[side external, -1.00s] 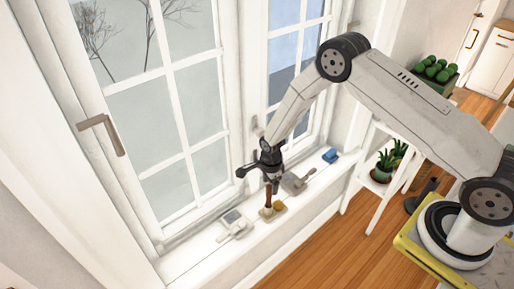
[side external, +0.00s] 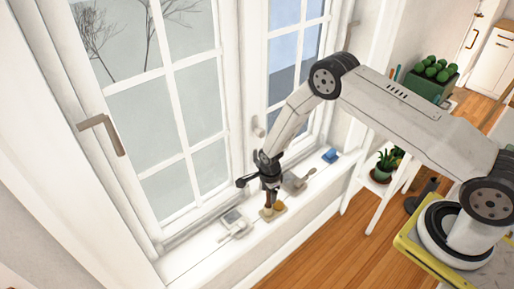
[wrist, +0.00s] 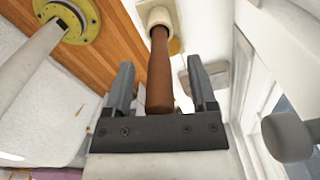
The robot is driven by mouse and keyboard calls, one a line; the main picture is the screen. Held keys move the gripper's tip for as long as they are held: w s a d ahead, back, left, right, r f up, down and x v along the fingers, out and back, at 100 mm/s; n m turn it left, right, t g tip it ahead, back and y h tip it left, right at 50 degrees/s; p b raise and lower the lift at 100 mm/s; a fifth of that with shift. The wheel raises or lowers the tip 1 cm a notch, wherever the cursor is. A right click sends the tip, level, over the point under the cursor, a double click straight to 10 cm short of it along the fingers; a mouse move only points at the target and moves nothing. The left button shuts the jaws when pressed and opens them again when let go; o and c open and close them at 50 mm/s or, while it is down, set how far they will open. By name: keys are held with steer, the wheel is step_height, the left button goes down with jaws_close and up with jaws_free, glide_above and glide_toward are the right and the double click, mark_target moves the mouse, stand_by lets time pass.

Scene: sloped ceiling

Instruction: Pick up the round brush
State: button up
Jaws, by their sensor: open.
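The round brush stands upright on the windowsill, its brown handle (wrist: 160,75) pointing up to my gripper and its pale collar and head (wrist: 157,14) at the far end. In the side view only the lower part of the brush (side external: 268,208) shows below my gripper. My gripper (side external: 270,188) is open and points down over the sill. In the wrist view its two fingers (wrist: 159,64) stand on either side of the handle, with visible gaps. The upper handle is hidden by the gripper in the side view.
A small yellowish item (side external: 280,206) sits right beside the brush. A pale flat device (side external: 235,222) lies to the left; a grey handled tool (side external: 295,182) and a blue item (side external: 330,156) lie to the right. Window panes rise close behind, with a protruding handle (side external: 259,126).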

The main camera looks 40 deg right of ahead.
steer(key=shift+c, duration=0.2)
jaws_close()
steer(key=shift+r, duration=0.15)
steer(key=shift+r, duration=4.85)
